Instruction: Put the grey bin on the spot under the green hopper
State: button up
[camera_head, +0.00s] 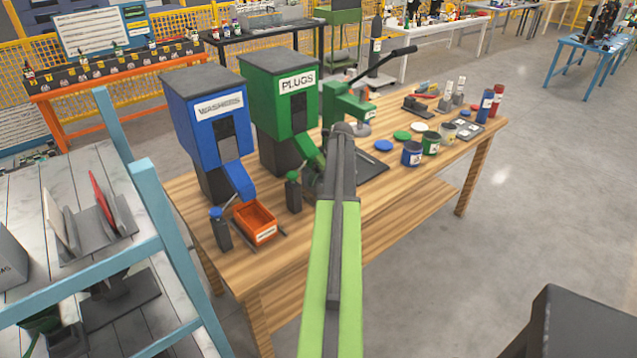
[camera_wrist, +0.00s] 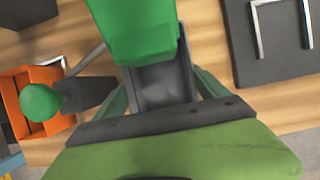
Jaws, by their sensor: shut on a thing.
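The green hopper (camera_head: 282,98), labelled PLUGS, stands on the wooden bench, and its chute shows in the wrist view (camera_wrist: 135,30). The grey bin (camera_wrist: 165,88) is between the fingers of my gripper (camera_wrist: 163,82), which is shut on it. The bin's far end is beneath or just behind the chute, which covers part of it. I cannot tell whether the bin rests on the bench, and the spot under it is hidden. In the head view my arm hides most of the gripper and the bin.
A blue hopper (camera_head: 208,118), labelled WASHERS, stands left with an orange bin (camera_head: 254,223) below its chute. A lever post with a green knob (camera_wrist: 40,103) stands close left of the grey bin. A dark plate with a metal handle (camera_wrist: 275,45) lies to the right.

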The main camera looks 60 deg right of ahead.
aim_at(319, 181)
jog(key=shift+w+d, duration=0.15)
jog(key=shift+w, duration=0.3)
jog(key=shift+w+d, duration=0.2)
jog(key=shift+w, duration=0.3)
notch_tip(319, 181, down, 4)
jog(key=b, duration=0.4)
jog(key=shift+s, duration=0.1)
jog(key=o, duration=1.3)
jog(key=shift+a+r, duration=0.1)
jog(key=shift+r, duration=0.05)
jog(key=shift+r, duration=0.1)
